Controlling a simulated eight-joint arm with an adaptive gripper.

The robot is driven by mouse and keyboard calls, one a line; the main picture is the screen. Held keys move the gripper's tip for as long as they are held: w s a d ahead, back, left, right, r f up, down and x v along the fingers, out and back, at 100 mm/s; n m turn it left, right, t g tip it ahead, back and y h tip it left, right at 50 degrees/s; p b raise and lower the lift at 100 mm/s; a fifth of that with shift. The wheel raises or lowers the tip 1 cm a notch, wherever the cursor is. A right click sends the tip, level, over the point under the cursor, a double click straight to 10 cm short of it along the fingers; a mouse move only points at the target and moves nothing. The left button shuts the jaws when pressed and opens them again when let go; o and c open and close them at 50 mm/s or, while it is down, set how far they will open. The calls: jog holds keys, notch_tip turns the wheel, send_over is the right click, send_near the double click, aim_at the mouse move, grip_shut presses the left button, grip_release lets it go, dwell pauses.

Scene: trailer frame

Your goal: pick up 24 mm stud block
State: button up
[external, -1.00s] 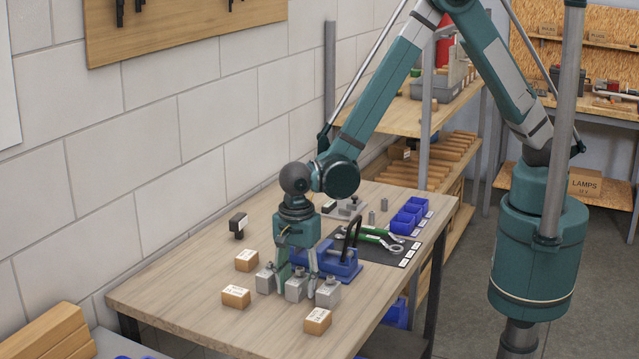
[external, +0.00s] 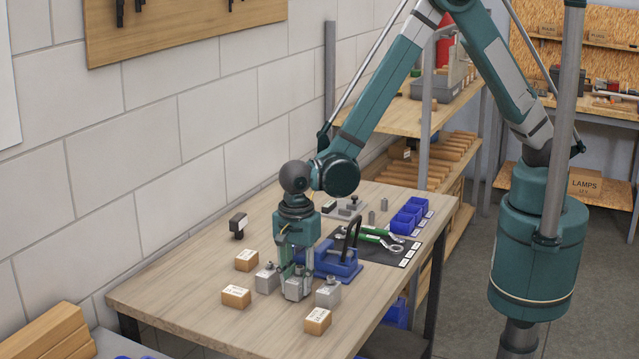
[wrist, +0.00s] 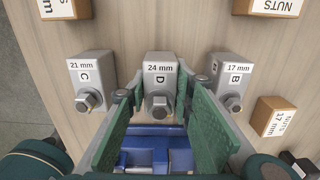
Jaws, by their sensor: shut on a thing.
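The 24 mm stud block (wrist: 158,76) is a grey block with a hex nut on a stud, marked D, in the middle of the wrist view. In the external view the block (external: 294,293) is largely hidden behind the fingers. My gripper (external: 297,279) points down over the row of blocks. In the wrist view, the gripper's (wrist: 159,101) green fingers stand at the block's left and right sides, closed on it. The block seems to be still at table level, upright.
The 21 mm block (wrist: 90,75) and 17 mm block (wrist: 230,76) stand close on either side. Wooden nut blocks (external: 236,297) (external: 317,320) lie around the row. A blue vise (external: 340,263) stands just behind. The front left of the table (external: 180,295) is clear.

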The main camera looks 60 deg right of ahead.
jog(key=shift+r+b, duration=0.3)
jog(key=shift+r, duration=4.5)
